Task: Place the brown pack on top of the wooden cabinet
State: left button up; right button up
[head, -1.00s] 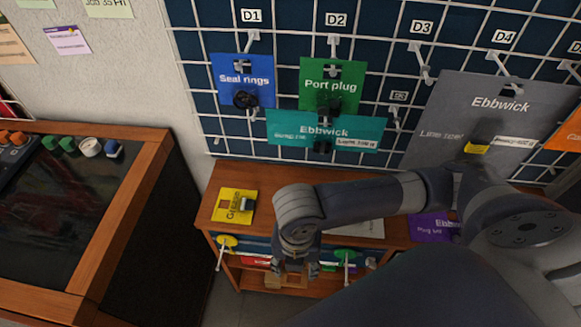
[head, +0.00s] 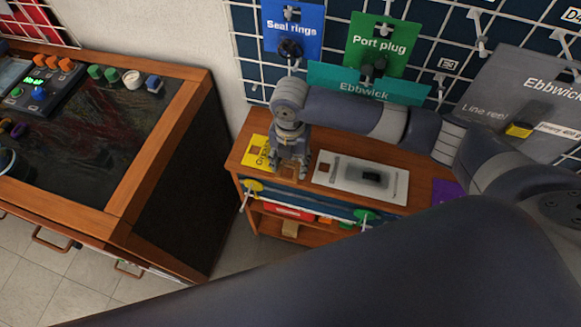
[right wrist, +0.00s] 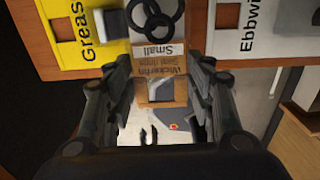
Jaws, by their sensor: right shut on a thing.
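The brown pack (right wrist: 165,68), a card with black rings and a "Small" label, is between the fingers of my right gripper (right wrist: 162,76) in the right wrist view. The right gripper (head: 290,168) is shut on it. In the head view it is over the front left of the low wooden cabinet's top (head: 420,176), between a yellow card and a white card. In the wrist view the pack overlaps the cabinet's front edge. I cannot tell whether it touches the top. My left gripper is not in view.
A yellow card (head: 257,150) and a white card (head: 360,177) lie on the cabinet top. Yellow and green tags (head: 364,215) hang on pegs at its front. A pegboard with blue and green cards (head: 378,45) stands behind. A wood-framed bench (head: 165,150) is at left.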

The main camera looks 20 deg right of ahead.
aim_at(290, 164)
notch_tip(290, 164, down, 3)
jog(key=shift+s+r, duration=0.1)
jog(key=shift+f, duration=0.35)
jog(key=shift+f, duration=0.15)
jog(key=o, duration=0.9)
jog(key=shift+c, duration=0.2)
jog(key=shift+r, duration=0.2)
notch_tip(290, 164, up, 12)
jog(key=p, duration=1.2)
jog(key=shift+p, duration=0.35)
